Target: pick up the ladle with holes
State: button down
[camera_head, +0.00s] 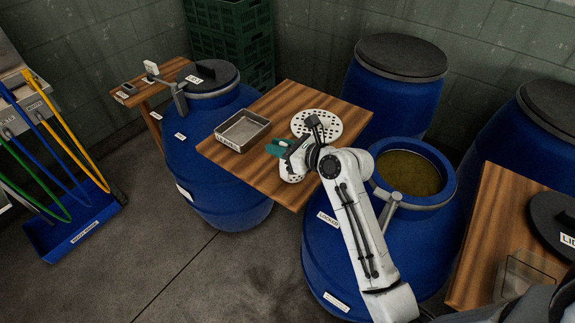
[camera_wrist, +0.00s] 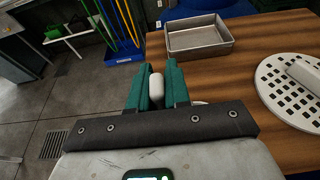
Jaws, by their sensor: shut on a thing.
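My gripper (camera_head: 282,147) has teal fingers and is over the front part of a wooden board (camera_head: 222,152). The ladle with holes (camera_head: 290,173) is white and perforated; part of it shows just below my gripper. In the wrist view, a white rounded handle end (camera_wrist: 156,90) sits between the two teal fingers (camera_wrist: 157,85), which are shut on it. The rest of the ladle is mostly hidden by my gripper. I cannot tell whether it touches the board.
A metal tray (camera_head: 242,131) and a round white perforated disc (camera_head: 325,123) lie on the board; they also show in the wrist view as the tray (camera_wrist: 198,45) and disc (camera_wrist: 288,92). An open blue barrel (camera_head: 325,250) stands right of the board, with closed barrels around.

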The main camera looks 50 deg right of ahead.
jog(key=shift+r, duration=0.15)
jog(key=s+a+r+p, duration=0.5)
jog(key=s+a+r, duration=0.4)
jog(key=r, duration=0.3)
jog(key=shift+p+v, duration=0.3)
jog(key=shift+v, duration=0.55)
jog(key=shift+a+r, duration=0.1)
jog(key=shift+a, duration=0.05)
